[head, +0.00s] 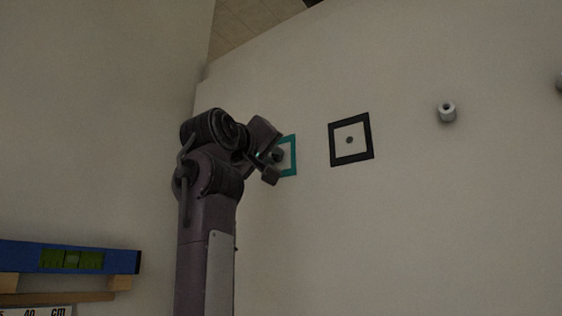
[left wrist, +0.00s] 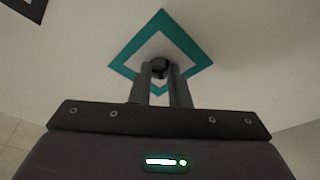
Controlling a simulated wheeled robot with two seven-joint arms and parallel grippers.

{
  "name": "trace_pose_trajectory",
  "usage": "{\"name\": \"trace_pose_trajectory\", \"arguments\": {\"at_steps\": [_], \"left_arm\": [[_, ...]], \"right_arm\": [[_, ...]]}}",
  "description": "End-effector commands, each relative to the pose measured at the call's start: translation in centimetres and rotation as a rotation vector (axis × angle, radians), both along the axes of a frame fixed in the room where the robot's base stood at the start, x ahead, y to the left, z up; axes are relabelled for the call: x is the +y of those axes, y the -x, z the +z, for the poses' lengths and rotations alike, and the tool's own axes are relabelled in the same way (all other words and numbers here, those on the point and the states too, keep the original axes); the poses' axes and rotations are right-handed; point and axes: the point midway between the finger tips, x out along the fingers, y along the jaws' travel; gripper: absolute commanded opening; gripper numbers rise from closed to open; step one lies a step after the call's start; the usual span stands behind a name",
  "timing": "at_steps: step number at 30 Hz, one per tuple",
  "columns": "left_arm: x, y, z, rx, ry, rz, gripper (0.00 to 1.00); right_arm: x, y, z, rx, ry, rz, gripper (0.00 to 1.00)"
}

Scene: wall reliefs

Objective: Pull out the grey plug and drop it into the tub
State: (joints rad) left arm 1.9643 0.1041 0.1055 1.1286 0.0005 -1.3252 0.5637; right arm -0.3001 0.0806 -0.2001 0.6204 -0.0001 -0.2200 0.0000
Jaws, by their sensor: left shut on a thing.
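My left gripper (head: 273,157) reaches to the wall at the teal square frame (head: 292,157) and is shut on the grey plug (head: 279,156). In the left wrist view the plug (left wrist: 160,65) shows as a dark round piece between the fingertips (left wrist: 160,73), inside the teal frame (left wrist: 190,44). I cannot tell whether it still sits in the wall or is just clear of it. The gripper hides part of the frame in the head view. My right gripper and the tub are not in view.
Farther right a pale round peg (head: 447,113) sticks out. A blue spirit level (head: 118,262) lies on wooden supports at lower left. The wall below the frames is bare.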

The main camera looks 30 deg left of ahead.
Motion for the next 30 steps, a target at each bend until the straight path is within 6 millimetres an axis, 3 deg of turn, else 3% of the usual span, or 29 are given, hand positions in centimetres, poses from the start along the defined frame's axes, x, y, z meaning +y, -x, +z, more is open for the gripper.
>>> {"name": "trace_pose_trajectory", "arguments": {"at_steps": [30], "left_arm": [[0.2,2.0,-0.2,0.006,0.001,-0.001,0.0]], "right_arm": [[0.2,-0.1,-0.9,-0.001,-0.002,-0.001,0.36]]}}
